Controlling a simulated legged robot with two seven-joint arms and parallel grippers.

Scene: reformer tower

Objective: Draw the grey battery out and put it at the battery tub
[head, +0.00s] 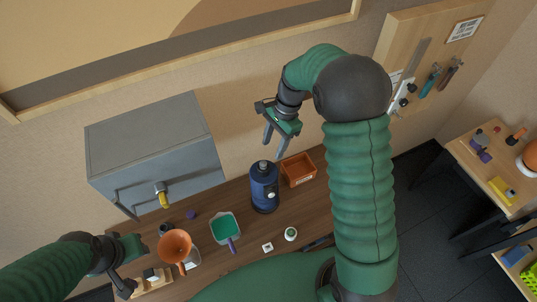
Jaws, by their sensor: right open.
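I cannot make out the grey battery. My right gripper (275,148) is open and empty, its fingers pointing down above and close to the tower's cap. My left gripper (128,268) is at the lower left, beside the orange funnel; its fingertips do not show clearly.
A grey cabinet (155,150) with a yellow-handled part stands at the back left. An orange funnel (175,246), a green-lined container (224,229), a small white block (267,247) and a round white-green item (291,234) are on the bench. Side tables (480,165) stand at right.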

